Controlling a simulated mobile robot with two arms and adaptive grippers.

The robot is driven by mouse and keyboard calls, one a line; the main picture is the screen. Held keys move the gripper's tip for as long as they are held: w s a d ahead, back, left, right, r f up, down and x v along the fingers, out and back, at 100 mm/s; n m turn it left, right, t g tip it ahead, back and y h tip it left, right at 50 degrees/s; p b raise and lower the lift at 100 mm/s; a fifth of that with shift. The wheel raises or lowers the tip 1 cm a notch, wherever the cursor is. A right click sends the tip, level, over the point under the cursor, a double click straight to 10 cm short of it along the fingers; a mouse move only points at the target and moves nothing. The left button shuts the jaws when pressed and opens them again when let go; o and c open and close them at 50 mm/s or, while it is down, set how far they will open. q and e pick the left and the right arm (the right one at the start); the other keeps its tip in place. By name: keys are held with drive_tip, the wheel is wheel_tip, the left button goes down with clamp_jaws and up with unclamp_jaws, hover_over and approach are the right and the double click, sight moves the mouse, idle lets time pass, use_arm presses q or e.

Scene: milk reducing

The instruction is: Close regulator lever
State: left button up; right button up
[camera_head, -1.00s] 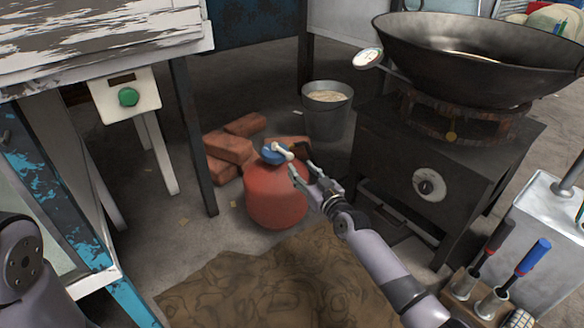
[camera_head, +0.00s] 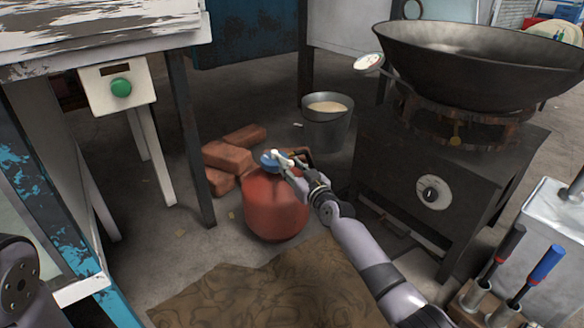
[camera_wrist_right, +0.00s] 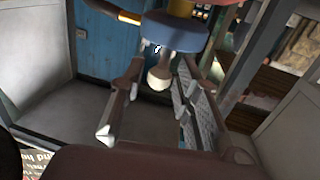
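A red gas cylinder (camera_head: 276,208) stands on the floor, with a round blue regulator (camera_head: 268,160) on top. The regulator also shows in the right wrist view (camera_wrist_right: 175,33). Its pale lever (camera_head: 283,154) points toward my right gripper (camera_head: 296,170). In the right wrist view the lever's cream end (camera_wrist_right: 158,77) sits between the spread fingers of my right gripper (camera_wrist_right: 160,72), with gaps visible on both sides. My right gripper is open. My left gripper is out of view; only part of my left arm shows at the lower left.
Bricks (camera_head: 228,157) and a metal bucket (camera_head: 327,122) stand behind the cylinder. A dark stove (camera_head: 395,165) bearing a large wok (camera_head: 470,60) is on the right. A table with a green button (camera_head: 121,87) is on the left. A brown cloth (camera_head: 265,295) lies in front.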

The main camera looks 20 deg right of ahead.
clamp_jaws()
idle(0.3)
idle(0.3)
